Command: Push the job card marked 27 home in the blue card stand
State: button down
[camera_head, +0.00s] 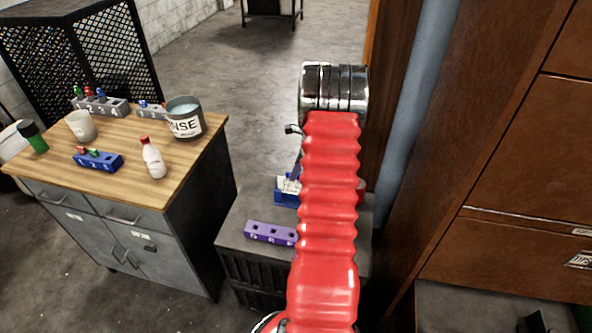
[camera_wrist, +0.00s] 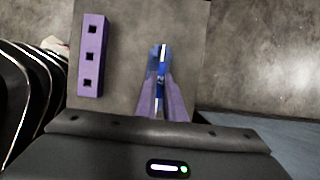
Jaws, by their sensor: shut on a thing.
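The blue card stand (camera_head: 286,198) sits on the low grey cabinet, partly hidden behind my red arm in the head view. A white job card (camera_head: 288,184) stands in it or just above it; its number is too small to read. In the wrist view my gripper (camera_wrist: 161,84) points down over the blue stand (camera_wrist: 158,52), its two fingers close together. It is shut on the thin card, seen edge-on between the fingers. How deep the card sits in the slot cannot be told.
A purple block with square holes (camera_head: 270,232) lies beside the stand, also in the wrist view (camera_wrist: 91,68). A wooden-topped bench (camera_head: 125,165) at left holds a grey tub (camera_head: 185,118), bottle (camera_head: 153,158) and blue rack (camera_head: 98,161). Brown cabinets (camera_head: 520,160) rise close at right.

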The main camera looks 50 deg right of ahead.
jog(key=shift+f, duration=2.15)
dwell(0.9)
jog(key=c, duration=1.8)
grip_release()
jog(key=shift+o, duration=0.6)
jog(key=shift+o, duration=1.1)
jog(key=shift+s, duration=0.1)
jog(key=shift+v, duration=3.5)
